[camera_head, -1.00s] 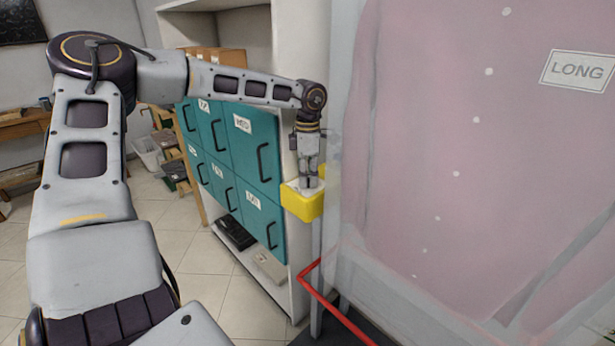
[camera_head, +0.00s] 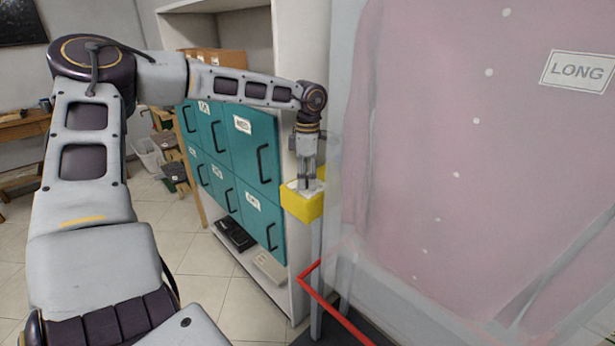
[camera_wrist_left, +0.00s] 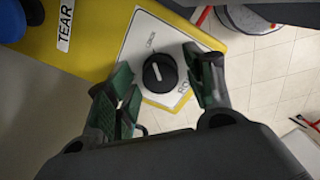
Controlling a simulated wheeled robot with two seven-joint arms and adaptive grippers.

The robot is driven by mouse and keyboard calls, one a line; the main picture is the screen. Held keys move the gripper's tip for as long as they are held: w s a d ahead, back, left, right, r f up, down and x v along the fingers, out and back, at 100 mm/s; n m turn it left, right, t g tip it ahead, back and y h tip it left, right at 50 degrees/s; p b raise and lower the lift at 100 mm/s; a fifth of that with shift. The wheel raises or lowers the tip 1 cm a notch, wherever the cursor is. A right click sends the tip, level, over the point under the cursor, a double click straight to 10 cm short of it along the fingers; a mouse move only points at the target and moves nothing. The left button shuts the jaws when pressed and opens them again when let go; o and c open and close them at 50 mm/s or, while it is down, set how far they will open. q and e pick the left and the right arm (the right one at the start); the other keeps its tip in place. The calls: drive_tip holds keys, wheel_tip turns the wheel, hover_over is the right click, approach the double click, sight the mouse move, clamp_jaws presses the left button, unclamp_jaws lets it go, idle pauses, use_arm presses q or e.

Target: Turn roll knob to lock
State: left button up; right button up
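The roll knob (camera_wrist_left: 160,73) is round and black with a white pointer line. It sits on a white label plate (camera_wrist_left: 143,42) on the yellow box (camera_wrist_left: 88,40); the plate's small print is hard to read, with "RO" showing at its right. My left gripper (camera_wrist_left: 162,84) is open, with one green-padded finger on each side of the knob and visible gaps between. In the head view my left gripper (camera_head: 307,184) points down at the top of the yellow box (camera_head: 302,204) and hides the knob. My right gripper is not in view.
A bagged pink garment (camera_head: 440,150) fills the right, close to the box. A red bar (camera_head: 335,305) runs below the box. Teal drawers (camera_head: 237,150) in a white shelf stand behind the arm. A "TEAR" label (camera_wrist_left: 65,25) is on the yellow surface.

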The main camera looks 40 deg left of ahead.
sight(307, 178)
use_arm(q)
drive_tip(key=shift+r, duration=0.1)
idle(0.3)
wheel_tip(307, 178, up, 12)
idle(0.7)
idle(0.6)
